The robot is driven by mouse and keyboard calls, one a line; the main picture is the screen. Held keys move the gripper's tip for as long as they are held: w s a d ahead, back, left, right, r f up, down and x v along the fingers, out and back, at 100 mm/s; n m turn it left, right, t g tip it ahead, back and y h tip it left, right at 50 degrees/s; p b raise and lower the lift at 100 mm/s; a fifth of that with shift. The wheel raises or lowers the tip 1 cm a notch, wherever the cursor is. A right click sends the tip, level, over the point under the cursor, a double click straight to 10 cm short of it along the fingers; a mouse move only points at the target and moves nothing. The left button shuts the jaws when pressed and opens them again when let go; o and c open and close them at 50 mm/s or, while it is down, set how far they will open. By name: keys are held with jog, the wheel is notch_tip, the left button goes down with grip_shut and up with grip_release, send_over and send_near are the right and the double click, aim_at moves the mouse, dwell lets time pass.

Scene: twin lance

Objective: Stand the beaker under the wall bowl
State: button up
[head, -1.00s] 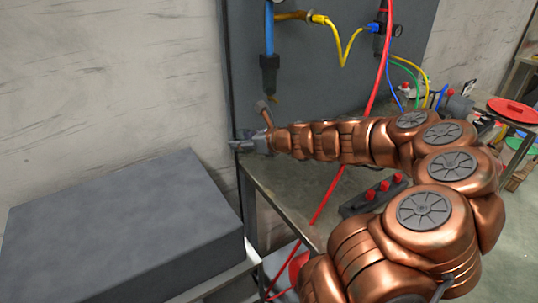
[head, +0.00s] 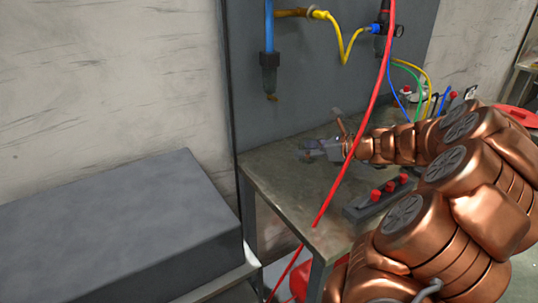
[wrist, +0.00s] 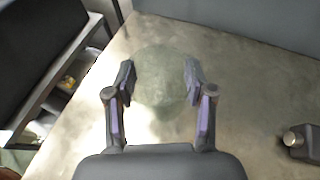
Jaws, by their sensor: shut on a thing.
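The wall bowl (head: 269,76) is a dark cup with a brass tip, hanging under a blue hose on the grey panel in the head view. My gripper (head: 312,150) is over the metal table, to the right of the bowl and lower in the picture. In the wrist view my gripper (wrist: 160,85) has its two fingers on either side of a clear, faintly green beaker (wrist: 160,78) and is shut on it. The beaker is see-through and its outline is faint. I cannot make it out in the head view, nor tell whether its base touches the table.
The metal table (head: 277,185) has bare room below the wall bowl. A dark grey block (head: 120,220) stands left of it. A red hose (head: 352,140) hangs in front of the table. A block with red knobs (head: 378,197) sits at the right.

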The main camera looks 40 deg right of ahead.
jog(key=w, duration=0.5)
jog(key=w+a+f, duration=0.1)
jog(key=w, duration=0.4)
jog(key=w+a+p, duration=0.1)
jog(key=w, duration=0.3)
jog(key=shift+w+f, duration=0.2)
jog(key=shift+w, duration=0.2)
jog(key=f, duration=0.1)
jog(key=w+f, duration=0.1)
jog(key=shift+a+f, duration=0.1)
jog(key=shift+f, duration=0.75)
jog(key=o, duration=1)
jog(key=shift+o, duration=0.2)
jog(key=v, duration=1.2)
